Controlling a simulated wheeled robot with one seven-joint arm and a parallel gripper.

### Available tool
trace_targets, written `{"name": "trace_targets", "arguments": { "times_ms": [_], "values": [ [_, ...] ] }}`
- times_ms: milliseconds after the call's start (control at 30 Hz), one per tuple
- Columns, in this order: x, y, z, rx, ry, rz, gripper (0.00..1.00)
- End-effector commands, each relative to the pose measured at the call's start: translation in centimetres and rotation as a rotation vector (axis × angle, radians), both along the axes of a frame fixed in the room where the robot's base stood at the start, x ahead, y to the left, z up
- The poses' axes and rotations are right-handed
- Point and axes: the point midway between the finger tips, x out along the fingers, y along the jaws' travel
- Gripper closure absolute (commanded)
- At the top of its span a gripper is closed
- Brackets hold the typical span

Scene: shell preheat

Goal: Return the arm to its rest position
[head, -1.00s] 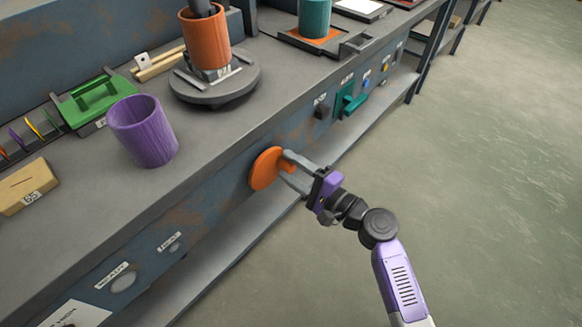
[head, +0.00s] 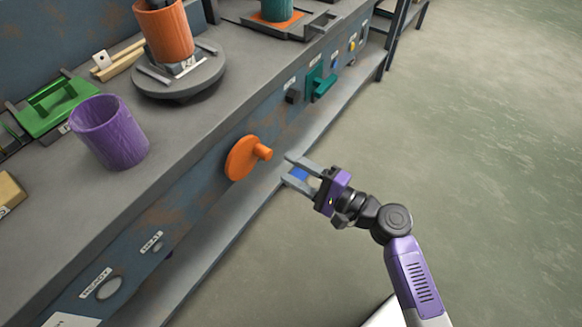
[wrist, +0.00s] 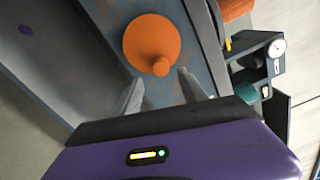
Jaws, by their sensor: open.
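My gripper (head: 291,171) is open and empty, just in front of the bench's front panel. Its fingers point at the orange round knob (head: 243,158) but stand clear of it, with a gap between. In the wrist view the orange knob (wrist: 152,42) with its stub handle shows beyond the two parted fingers (wrist: 160,88). My purple and black arm reaches in from the lower right of the head view.
The bench top (head: 190,120) carries a purple cup (head: 108,133), a green tray (head: 55,105) and an orange cup (head: 165,32) on a round grey plate (head: 180,78). A teal handle (head: 320,84) juts from the panel. Open floor (head: 480,130) lies to the right.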

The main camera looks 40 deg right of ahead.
Motion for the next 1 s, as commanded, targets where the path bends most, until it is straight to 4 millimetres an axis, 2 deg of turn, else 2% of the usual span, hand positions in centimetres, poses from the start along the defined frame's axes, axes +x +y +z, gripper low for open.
{"name": "trace_targets", "arguments": {
  "times_ms": [333, 467, 567, 667, 800, 867, 1000],
  "values": [
    [0.1, -0.2, 0.0, -0.01, -0.003, -0.009, 0.5],
    [0.7, -2.2, -0.5, -0.127, 0.009, -0.091, 0.5],
    [0.3, -3.9, -0.9, -0.302, 0.031, -0.178, 0.5],
    [-1.8, -4.8, -1.9, -0.513, 0.072, -0.252, 0.5],
    [-6.3, -5.0, -2.2, -0.839, 0.113, -0.32, 0.5],
    [-8.6, -4.6, -1.7, -0.985, 0.116, -0.334, 0.5],
    [-13.6, -3.1, 0.6, -1.294, 0.089, -0.332, 0.5]
  ]
}}
